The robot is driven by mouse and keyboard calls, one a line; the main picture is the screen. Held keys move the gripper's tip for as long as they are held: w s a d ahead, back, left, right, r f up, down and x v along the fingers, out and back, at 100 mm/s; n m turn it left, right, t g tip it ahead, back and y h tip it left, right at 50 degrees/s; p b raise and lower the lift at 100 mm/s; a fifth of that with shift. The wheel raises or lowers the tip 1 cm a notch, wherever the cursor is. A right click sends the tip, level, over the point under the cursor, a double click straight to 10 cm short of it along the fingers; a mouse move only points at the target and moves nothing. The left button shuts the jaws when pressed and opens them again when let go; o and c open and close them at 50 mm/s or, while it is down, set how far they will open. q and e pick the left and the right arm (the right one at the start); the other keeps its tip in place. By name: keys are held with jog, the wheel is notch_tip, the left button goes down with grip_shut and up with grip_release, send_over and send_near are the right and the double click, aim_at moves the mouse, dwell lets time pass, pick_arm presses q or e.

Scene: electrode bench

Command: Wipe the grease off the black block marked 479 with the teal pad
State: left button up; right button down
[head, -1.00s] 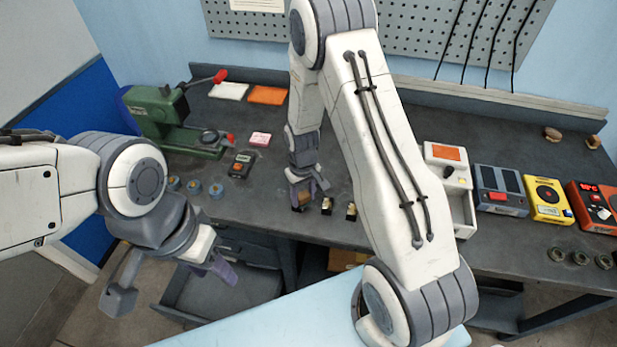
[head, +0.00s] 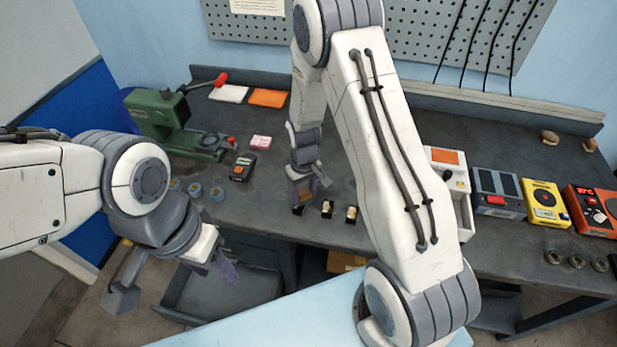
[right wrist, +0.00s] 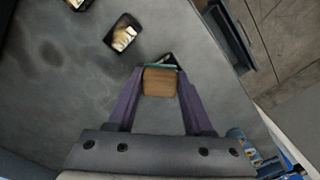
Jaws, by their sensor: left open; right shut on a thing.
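My right gripper (head: 302,186) is shut on a brown wooden block (right wrist: 160,82) with a thin teal pad (right wrist: 159,66) at its far end. In the right wrist view, the pad is over or against a black block (right wrist: 170,58), mostly hidden; contact cannot be told. That block also shows below the gripper in the head view (head: 298,211). A second black block (right wrist: 122,33) with a cream-coloured smear lies beside it, and a third (head: 352,214) lies further along. No number is readable on any block. My left gripper (head: 222,262) is open and empty, in front of the bench.
A green machine (head: 165,118) with red-tipped levers stands at the back left. Several blue rings (head: 194,188) and a dark meter (head: 243,168) lie left of the blocks. A drawer (head: 215,292) stands open below the bench edge. A white holder (head: 455,190) and several devices are right.

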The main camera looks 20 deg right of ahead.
jog(key=shift+s+d+r+p, duration=0.2)
jog(key=shift+r+p, duration=0.1)
jog(key=shift+r, duration=0.2)
jog(key=shift+s+d+r+p, duration=0.15)
jog(key=shift+r+p, duration=0.15)
jog(key=shift+r, duration=0.2)
jog(key=shift+w+r+p, duration=0.15)
jog(key=shift+r+p, duration=0.45)
jog(key=shift+r, duration=0.15)
jog(key=shift+r+p, duration=0.85)
jog(key=shift+r, duration=0.3)
jog(key=shift+f, duration=0.1)
